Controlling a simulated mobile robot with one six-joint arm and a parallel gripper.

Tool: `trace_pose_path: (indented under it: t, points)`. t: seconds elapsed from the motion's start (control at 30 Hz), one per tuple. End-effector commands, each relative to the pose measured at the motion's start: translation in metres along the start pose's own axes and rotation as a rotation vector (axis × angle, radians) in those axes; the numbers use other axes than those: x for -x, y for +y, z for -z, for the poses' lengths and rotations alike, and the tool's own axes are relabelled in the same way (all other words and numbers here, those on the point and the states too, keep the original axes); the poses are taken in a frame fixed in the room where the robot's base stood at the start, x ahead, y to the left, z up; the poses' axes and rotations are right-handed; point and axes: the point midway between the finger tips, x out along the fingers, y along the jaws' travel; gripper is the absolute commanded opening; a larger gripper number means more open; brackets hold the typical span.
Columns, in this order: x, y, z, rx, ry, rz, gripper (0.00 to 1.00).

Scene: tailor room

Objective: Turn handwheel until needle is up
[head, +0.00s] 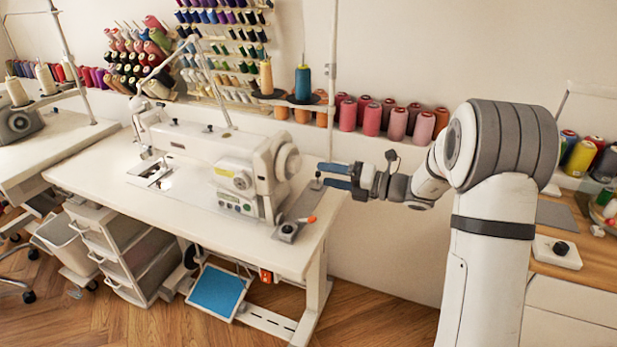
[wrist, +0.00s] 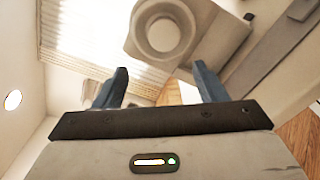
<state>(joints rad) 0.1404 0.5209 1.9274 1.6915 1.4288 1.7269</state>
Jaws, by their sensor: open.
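The white sewing machine (head: 205,155) stands on the white table in the middle of the head view. Its round handwheel (head: 288,162) is at the machine's right end and also shows at the top of the wrist view (wrist: 164,36). The needle area (head: 152,172) is at the machine's left end; the needle is too small to make out. My gripper (head: 322,175) has blue fingers, is to the right of the handwheel and stands apart from it. In the wrist view my gripper (wrist: 160,80) is open and empty, with the handwheel beyond its fingertips.
A bobbin winder (head: 287,230) with an orange tip sits on the table (head: 110,190) near its right front. A thread stand pole (head: 332,80) rises behind my gripper. Cones of thread (head: 372,119) line the wall ledge. A wooden table (head: 560,255) is at the right.

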Motion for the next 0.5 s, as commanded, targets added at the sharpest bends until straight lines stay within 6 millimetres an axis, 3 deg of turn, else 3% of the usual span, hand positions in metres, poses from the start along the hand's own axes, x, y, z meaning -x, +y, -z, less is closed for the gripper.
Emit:
trace_pose_path:
  t: [0.17, 0.5]
  points:
    - [-0.009, -0.009, -0.008, -0.060, -0.041, -0.019, 0.65]
    - [-0.061, -0.008, -0.009, -0.058, -0.037, -0.019, 0.65]
